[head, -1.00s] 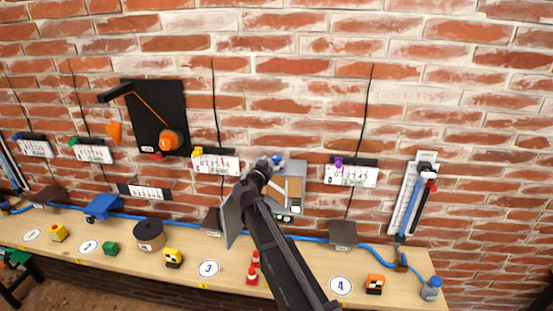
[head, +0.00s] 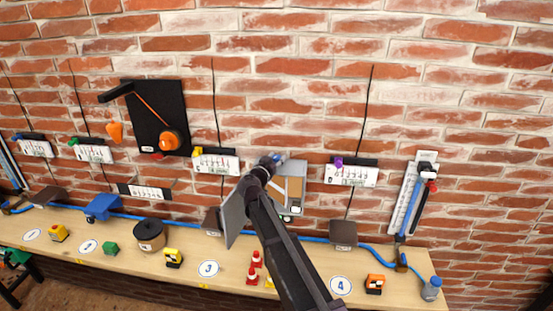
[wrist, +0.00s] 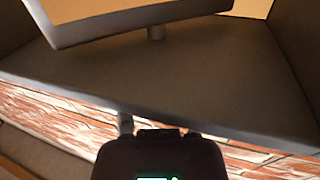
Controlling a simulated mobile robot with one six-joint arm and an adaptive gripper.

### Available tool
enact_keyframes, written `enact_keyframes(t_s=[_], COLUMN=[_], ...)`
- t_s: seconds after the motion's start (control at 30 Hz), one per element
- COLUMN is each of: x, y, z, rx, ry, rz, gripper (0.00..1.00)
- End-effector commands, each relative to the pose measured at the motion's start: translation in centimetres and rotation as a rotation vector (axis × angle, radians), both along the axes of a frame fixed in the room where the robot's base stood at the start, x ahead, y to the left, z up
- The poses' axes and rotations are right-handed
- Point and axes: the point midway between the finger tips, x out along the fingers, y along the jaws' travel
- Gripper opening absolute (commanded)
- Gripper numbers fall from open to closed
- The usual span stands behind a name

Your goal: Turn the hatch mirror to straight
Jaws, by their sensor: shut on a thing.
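The grey hatch box (head: 297,168) hangs on the brick wall, its door (head: 233,215) swung open at the left. In the wrist view, my gripper's dark body (wrist: 160,155) is at the bottom edge beside a grey stem (wrist: 125,122) at a grey panel (wrist: 190,80). Beyond it a tilted mirror plate (wrist: 130,22) stands on a short post. The mirror's face is not clear in the head view.
White gauge panels (head: 216,163) flank the hatch. A slider scale (head: 412,195) hangs at the right.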

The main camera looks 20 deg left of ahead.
Motion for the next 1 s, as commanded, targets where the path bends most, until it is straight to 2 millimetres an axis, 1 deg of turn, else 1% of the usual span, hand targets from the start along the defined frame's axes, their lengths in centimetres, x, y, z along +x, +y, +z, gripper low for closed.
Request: enact_keyframes(t_s=[0.27,0.47,0.67,1.0], x=[0.05,0.03,0.07,0.15], y=[-0.02,-0.07,-0.20,-0.15], z=[0.04,0.06,0.08,0.10], rx=[-0.001,-0.001,-0.001,-0.003], ry=[-0.001,-0.002,-0.003,-0.003], rz=[0.016,0.069,0.166,0.400], gripper=[0.02,0.02,0.02,0.02])
